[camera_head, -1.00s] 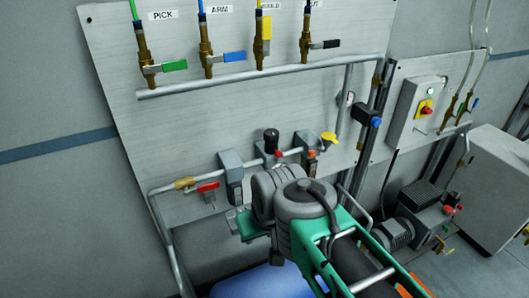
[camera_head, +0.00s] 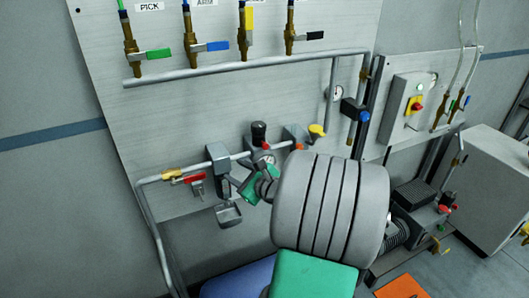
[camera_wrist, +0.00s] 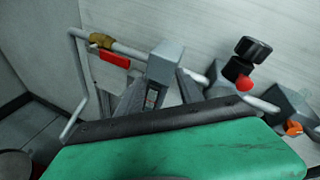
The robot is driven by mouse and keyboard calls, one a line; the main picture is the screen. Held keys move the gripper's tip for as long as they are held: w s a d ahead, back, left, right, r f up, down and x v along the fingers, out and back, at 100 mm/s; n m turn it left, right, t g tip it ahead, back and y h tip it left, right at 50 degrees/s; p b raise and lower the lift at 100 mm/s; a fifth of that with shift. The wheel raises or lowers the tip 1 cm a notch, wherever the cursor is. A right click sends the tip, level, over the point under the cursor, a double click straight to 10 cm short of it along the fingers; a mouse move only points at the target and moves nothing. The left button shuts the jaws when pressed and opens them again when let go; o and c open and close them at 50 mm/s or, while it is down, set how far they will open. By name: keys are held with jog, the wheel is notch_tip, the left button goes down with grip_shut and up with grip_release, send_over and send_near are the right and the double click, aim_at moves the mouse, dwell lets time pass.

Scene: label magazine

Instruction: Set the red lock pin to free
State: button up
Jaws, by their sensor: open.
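The red lock pin (camera_head: 266,146) is a small red knob beside a black knob (camera_head: 258,131) on a grey unit in the pipe run. In the wrist view the red pin (camera_wrist: 244,83) shows right of centre, just below the black knob (camera_wrist: 252,50). I cannot tell its setting. My gripper (camera_head: 231,197) is open, in front of the panel, below and left of the pin. In the wrist view, its grey fingers (camera_wrist: 160,95) appear either side of a grey block, apart from the pin. My green gripper body hides the lower part of that view.
The grey block (camera_head: 217,158) sits on the pipe left of the pin. A red-handled valve (camera_head: 194,180) is farther left. A unit with an orange button (camera_head: 295,146) and a yellow lever (camera_head: 317,130) are to the right. Several coloured-handled valves line the top pipe.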

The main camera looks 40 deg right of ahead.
aim_at(266, 147)
jog(key=s+d+r+m+t+h, duration=0.2)
jog(key=s+d+m+h, duration=0.3)
jog(key=d+m, duration=0.55)
jog(key=p+x, duration=0.1)
jog(key=x, duration=0.6)
jog(key=shift+d+r, duration=0.1)
jog(key=shift+r, duration=0.05)
jog(key=shift+w+d, duration=0.1)
jog(key=shift+w, duration=0.2)
jog(key=shift+c, duration=0.2)
grip_shut()
